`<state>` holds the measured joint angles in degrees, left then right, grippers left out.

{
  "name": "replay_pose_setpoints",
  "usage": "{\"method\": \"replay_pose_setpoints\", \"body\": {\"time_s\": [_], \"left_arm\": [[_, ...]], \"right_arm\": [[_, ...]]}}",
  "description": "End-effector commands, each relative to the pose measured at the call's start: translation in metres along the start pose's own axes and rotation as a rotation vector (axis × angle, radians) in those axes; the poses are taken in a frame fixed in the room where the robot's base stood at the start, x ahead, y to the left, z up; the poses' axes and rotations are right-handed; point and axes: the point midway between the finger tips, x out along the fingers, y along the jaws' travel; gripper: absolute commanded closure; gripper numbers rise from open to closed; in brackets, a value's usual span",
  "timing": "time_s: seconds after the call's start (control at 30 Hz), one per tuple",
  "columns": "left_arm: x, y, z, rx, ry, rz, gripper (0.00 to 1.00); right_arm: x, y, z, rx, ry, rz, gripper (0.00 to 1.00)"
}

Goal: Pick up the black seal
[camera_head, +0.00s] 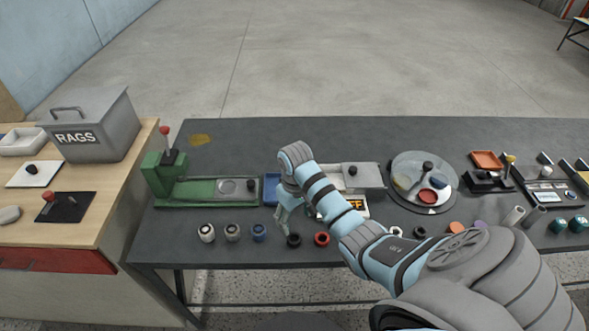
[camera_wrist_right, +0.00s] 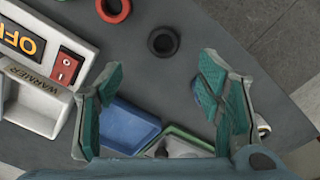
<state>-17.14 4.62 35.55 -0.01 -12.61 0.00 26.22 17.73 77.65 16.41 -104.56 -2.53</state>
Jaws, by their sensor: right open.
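The black seal (camera_head: 294,240) is a small dark ring lying on the grey table near its front edge, left of a red ring (camera_head: 321,239). In the right wrist view the black seal (camera_wrist_right: 163,29) lies flat, beyond the fingertips and roughly between their lines. My right gripper (camera_head: 283,214) hangs above the table, just behind and left of the seal. In the wrist view its teal fingers (camera_wrist_right: 160,80) are spread wide with nothing between them. My left gripper is not in view.
White and blue rings (camera_head: 259,232) stand left of the seal. A warmer with an OFF sign (camera_head: 355,205), a blue tray (camera_wrist_right: 130,124) and a green press (camera_head: 210,192) stand behind. Another dark ring (camera_head: 420,231) lies right of my forearm.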

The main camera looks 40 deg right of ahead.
Motion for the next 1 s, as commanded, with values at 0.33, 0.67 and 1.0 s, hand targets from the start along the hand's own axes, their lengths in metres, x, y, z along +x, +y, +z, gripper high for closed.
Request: {"method": "replay_pose_setpoints", "body": {"time_s": [0.33, 0.67, 1.0], "left_arm": [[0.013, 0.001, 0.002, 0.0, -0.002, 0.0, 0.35], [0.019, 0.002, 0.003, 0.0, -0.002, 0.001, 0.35], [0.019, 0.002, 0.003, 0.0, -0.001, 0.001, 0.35]], "right_arm": [[0.064, -0.004, 0.003, 0.0, -0.001, 0.0, 0.39], [0.093, -0.004, 0.004, -0.001, 0.002, 0.001, 0.39], [0.092, -0.004, 0.004, -0.001, 0.003, 0.001, 0.82]]}}
